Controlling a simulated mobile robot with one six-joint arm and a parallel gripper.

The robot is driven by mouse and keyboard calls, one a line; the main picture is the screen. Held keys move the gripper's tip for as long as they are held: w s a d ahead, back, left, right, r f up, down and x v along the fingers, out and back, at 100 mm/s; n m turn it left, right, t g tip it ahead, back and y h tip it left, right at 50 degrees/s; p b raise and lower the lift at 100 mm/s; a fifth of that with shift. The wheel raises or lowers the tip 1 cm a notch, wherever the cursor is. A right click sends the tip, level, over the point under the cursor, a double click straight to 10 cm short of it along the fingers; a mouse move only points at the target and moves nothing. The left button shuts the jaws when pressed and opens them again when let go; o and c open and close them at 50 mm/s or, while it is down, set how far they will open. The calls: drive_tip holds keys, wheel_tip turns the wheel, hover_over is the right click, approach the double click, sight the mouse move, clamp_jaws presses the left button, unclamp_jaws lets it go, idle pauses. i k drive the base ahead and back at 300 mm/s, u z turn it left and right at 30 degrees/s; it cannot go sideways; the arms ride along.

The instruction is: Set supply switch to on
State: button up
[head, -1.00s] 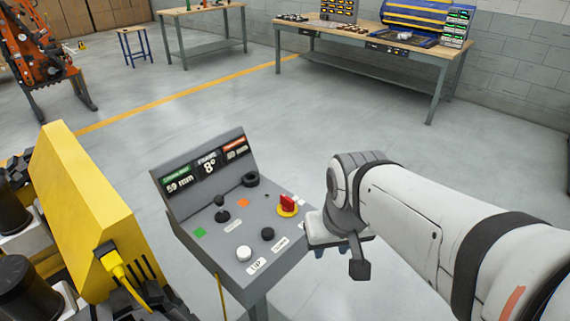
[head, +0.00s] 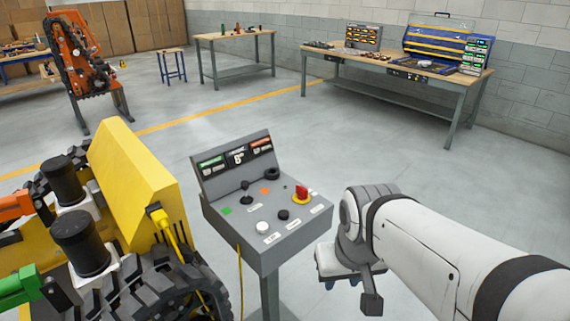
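The grey control console (head: 266,238) stands on a post in the middle of the head view. A red rotary handle on a yellow round base (head: 301,194), which looks like the supply switch, sits on the right of its sloping panel. Its set position is too small to read. My gripper (head: 341,282) hangs to the right of the console and lower than the red handle, apart from it.
A yellow tracked machine (head: 130,185) with black cylinders stands close on the console's left, joined by a yellow cable. The console also has a black joystick (head: 246,192), a white button (head: 263,227) and black knobs. Workbenches (head: 400,69) stand far back; the floor between is clear.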

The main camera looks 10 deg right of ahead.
sight(302, 192)
drive_tip(key=u, duration=0.05)
drive_tip(key=i, duration=0.9)
drive_tip(key=z, duration=0.05)
